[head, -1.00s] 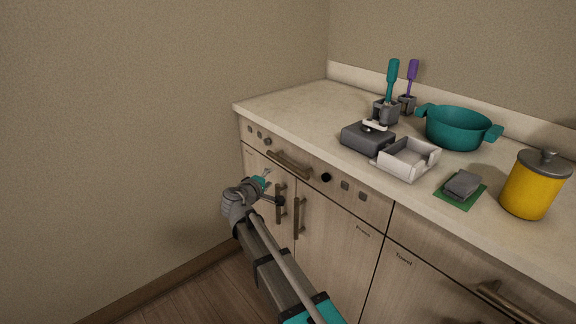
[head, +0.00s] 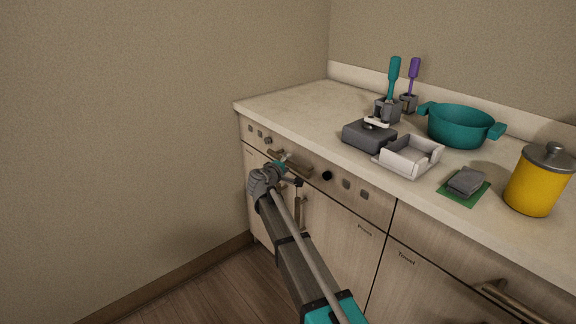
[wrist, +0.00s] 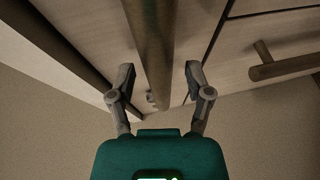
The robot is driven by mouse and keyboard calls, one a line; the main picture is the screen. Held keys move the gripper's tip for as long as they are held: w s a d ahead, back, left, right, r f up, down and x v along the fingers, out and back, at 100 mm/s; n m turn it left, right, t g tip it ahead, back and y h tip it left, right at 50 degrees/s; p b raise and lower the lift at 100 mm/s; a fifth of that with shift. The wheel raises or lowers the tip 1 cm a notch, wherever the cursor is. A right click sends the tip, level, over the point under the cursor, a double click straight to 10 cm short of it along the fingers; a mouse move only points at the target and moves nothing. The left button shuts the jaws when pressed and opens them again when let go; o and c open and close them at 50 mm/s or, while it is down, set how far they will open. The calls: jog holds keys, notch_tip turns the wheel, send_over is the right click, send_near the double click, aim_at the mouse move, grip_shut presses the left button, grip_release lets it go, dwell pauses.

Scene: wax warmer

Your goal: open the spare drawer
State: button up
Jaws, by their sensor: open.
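A wooden drawer front (head: 345,185) runs under the counter, with a bar handle (head: 305,173) at its left part. I cannot read the word "spare" on any front. My gripper (head: 289,168) is at this handle, covering part of it and of the doors below. In the wrist view my gripper (wrist: 160,72) is open, with the bar handle (wrist: 152,40) between its two fingers. Gaps show on both sides of the bar, so the fingers do not look closed on it. The drawer front looks flush with the cabinet.
Door handles (head: 299,212) stand vertically below the drawer. Knobs (head: 327,175) sit on the drawer front. On the counter (head: 290,100) are a grey warmer (head: 368,136), white tray (head: 408,160), teal pot (head: 460,126) and yellow canister (head: 537,182).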

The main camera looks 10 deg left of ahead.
jog(key=shift+w+d, duration=0.1)
jog(key=shift+w, duration=0.15)
grip_shut()
dwell(0.3)
